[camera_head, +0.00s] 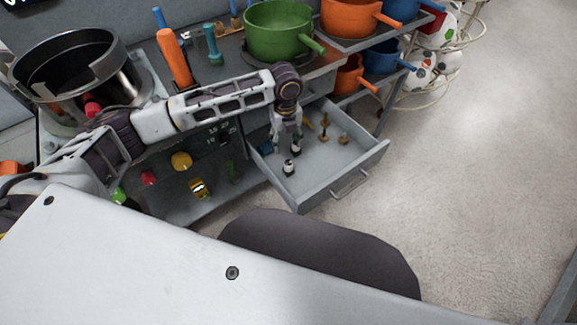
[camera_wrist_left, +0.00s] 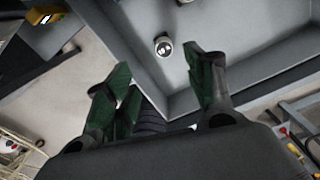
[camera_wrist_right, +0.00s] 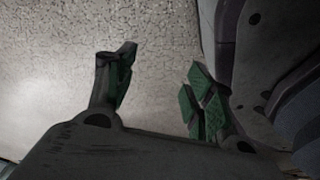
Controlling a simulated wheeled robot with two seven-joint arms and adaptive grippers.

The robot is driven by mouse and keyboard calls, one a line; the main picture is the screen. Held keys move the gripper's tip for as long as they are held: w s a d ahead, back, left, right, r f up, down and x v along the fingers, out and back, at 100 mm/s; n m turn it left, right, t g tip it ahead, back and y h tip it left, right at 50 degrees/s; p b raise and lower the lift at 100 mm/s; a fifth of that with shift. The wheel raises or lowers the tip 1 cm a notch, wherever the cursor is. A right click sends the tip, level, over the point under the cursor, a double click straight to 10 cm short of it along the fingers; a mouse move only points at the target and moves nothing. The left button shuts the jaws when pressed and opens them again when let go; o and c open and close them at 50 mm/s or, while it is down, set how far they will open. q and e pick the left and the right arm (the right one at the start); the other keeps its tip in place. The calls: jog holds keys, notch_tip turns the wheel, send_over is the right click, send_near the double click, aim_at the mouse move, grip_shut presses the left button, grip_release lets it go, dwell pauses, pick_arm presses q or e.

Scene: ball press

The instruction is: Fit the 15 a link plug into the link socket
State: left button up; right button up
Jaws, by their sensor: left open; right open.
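An open grey drawer (camera_head: 362,158) holds several small plugs. One black and white plug (camera_head: 289,168) stands near its front left. A second dark and white piece (camera_head: 296,147) is beside my left gripper (camera_head: 286,138). The left wrist view shows a round-topped plug (camera_wrist_left: 163,46) with a light label that looks like 15, inside the drawer. My left gripper (camera_wrist_left: 160,82) is open and empty, its fingers apart from that plug. My right gripper (camera_wrist_right: 158,82) is open and empty over the floor. I cannot make out the link socket; the arm covers part of the front panel (camera_head: 219,152).
Brass-coloured pieces (camera_head: 324,134) lie farther right in the drawer. A big metal pot (camera_head: 75,68) and a green pot (camera_head: 279,32) stand above. The floor at right (camera_head: 475,180) is clear.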

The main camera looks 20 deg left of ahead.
pick_arm(q)
send_over(288, 162)
jog(key=f, duration=0.5)
jog(key=shift+s+a+f+b, duration=0.1)
jog(key=shift+a+f+b, duration=0.2)
jog(key=shift+b, duration=0.1)
jog(key=shift+f, duration=0.5)
jog(key=shift+d+f, duration=0.15)
jog(key=shift+f, duration=0.35)
jog(key=f+b, duration=0.1)
jog(key=f, duration=0.2)
jog(key=shift+d+f, duration=0.2)
jog(key=shift+f, duration=0.4)
jog(key=shift+c, duration=0.2)
pick_arm(e)
jog(key=w+a+r, duration=0.3)
jog(key=shift+w+a+r, duration=0.15)
jog(key=shift+a+r, duration=0.05)
jog(key=shift+r, duration=0.2)
